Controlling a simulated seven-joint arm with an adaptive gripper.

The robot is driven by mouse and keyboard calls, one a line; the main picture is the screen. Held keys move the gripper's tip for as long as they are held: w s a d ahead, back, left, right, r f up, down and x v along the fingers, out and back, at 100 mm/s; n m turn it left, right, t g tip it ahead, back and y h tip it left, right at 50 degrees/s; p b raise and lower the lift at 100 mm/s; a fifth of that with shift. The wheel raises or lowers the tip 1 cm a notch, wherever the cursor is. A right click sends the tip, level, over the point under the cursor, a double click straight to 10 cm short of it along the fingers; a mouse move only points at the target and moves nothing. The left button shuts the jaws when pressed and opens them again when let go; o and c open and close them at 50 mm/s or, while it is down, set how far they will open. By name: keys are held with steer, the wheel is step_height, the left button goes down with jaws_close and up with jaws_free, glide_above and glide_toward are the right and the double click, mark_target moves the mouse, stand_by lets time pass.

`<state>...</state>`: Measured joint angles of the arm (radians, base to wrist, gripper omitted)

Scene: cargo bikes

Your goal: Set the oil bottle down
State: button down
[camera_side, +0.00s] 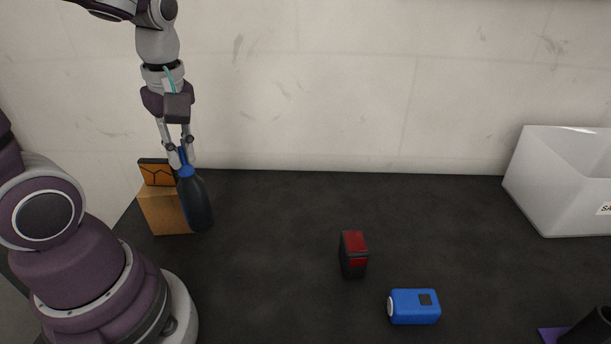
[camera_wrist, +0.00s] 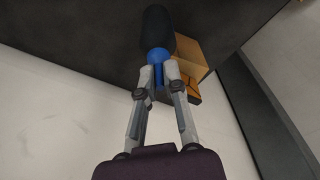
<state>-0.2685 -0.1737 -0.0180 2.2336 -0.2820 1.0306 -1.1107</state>
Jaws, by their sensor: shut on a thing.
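The oil bottle (camera_side: 195,203) is dark with a blue neck and cap, in the left part of the side view. My gripper (camera_side: 181,160) is shut on its blue upper part, from above. The bottle is slightly tilted, its base leaning to the right in the side view. I cannot tell whether its base touches the dark table. In the wrist view the bottle (camera_wrist: 157,30) extends away beyond the fingertips (camera_wrist: 158,75), which close around the blue part.
A cardboard box (camera_side: 163,212) with an orange-and-black item (camera_side: 156,172) on it stands close behind the bottle. A red-and-black block (camera_side: 353,254), a blue canister (camera_side: 414,306) and a white bin (camera_side: 560,195) are to the right. The table (camera_side: 280,230) between is clear.

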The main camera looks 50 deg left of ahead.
steer(key=shift+s+d, duration=0.15)
steer(key=shift+d+m, duration=0.3)
steer(key=shift+m, duration=0.6)
steer(key=w+d+m+t+h, duration=0.25)
steer(key=d+m, duration=0.35)
steer(key=m, duration=0.9)
steer(key=w+f, duration=0.2)
steer(key=w, duration=0.6)
steer(key=w+f+m, duration=0.1)
steer(key=w+f, duration=0.1)
steer(key=w, duration=0.7)
steer(key=shift+f+m+g+y, duration=0.3)
steer(key=shift+f+g+y, duration=0.05)
steer(key=shift+f, duration=0.05)
steer(key=c, duration=1.6)
jaws_free()
steer(key=shift+f, duration=0.15)
steer(key=shift+c, duration=0.2)
steer(key=o, duration=0.4)
steer(key=shift+o, duration=0.2)
